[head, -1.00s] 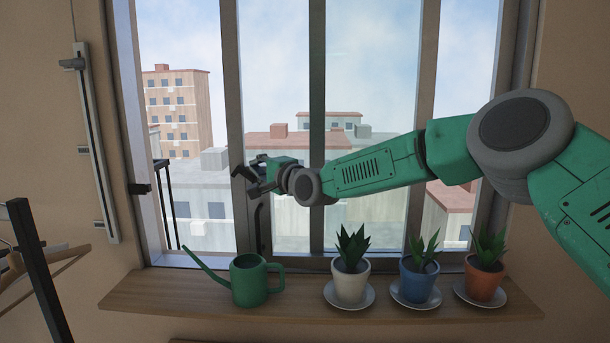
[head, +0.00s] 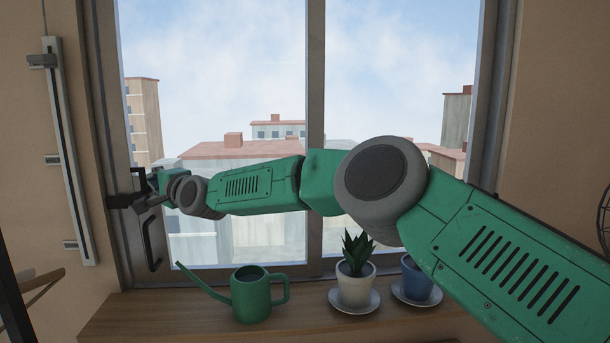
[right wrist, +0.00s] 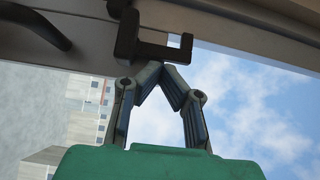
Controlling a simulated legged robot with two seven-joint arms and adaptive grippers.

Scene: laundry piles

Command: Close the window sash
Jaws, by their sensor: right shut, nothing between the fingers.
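The window sash (head: 132,235) is a grey-framed pane at the left side of the window, its left edge at the left jamb with no gap that I can see. Its dark curved handle (head: 153,242) is below my right gripper, and part of it shows in the right wrist view (right wrist: 38,28). A black latch (head: 121,200) is at the left jamb; it also shows in the right wrist view (right wrist: 126,38). My right gripper (head: 148,181) is shut and empty, its fingertips (right wrist: 155,70) right at the latch; I cannot tell if they touch. My left gripper is out of view.
A green watering can (head: 250,297) stands on the wooden sill (head: 190,325), below my right arm. A white plant pot (head: 354,290) and a blue pot (head: 418,280) stand right of it, the blue one partly hidden by my arm. A metal rail (head: 68,150) is on the left wall.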

